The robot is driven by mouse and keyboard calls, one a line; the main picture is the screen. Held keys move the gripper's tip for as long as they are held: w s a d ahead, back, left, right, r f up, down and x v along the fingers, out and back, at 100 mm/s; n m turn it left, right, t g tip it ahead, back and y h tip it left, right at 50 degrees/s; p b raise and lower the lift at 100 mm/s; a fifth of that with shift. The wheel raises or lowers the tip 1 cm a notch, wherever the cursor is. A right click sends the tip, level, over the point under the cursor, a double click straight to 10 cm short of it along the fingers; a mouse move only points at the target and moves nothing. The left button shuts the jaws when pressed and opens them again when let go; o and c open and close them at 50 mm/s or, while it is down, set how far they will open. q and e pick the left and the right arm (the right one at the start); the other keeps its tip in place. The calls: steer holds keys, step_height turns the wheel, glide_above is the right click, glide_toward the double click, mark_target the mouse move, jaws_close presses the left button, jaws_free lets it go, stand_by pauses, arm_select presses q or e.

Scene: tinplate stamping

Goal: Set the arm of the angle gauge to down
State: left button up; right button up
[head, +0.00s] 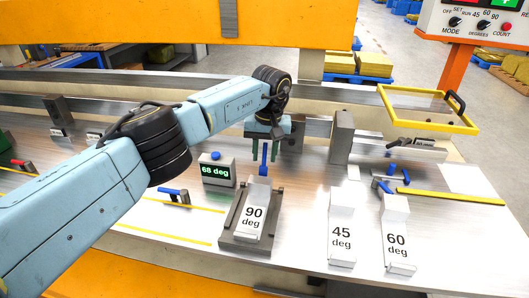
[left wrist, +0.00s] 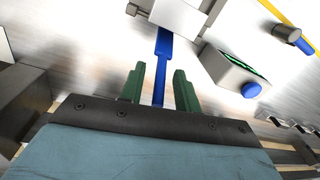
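The angle gauge has a small box (head: 218,173) with a green readout of 68 deg and a blue button on top. The box also shows in the left wrist view (left wrist: 233,75). A blue arm (head: 264,153) stands up behind the block marked 90 deg (head: 255,215). In the left wrist view the blue arm (left wrist: 164,50) runs from a white block down between my fingers. My left gripper (head: 266,156) is open, with one green finger on each side of the blue arm and small gaps visible. My right gripper is not in view.
The 90 deg block sits in a dark grey fixture (head: 231,240). Blocks marked 45 deg (head: 342,235) and 60 deg (head: 397,240) stand to the right. A grey upright block (head: 341,137) and a yellow-framed tray (head: 430,124) are at back right. The bench front is largely clear.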

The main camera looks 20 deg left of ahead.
arm_select(q)
step_height(320, 180, up, 13)
steer(key=d, duration=0.1)
steer(key=shift+r+p, duration=0.15)
steer(key=shift+p, duration=0.15)
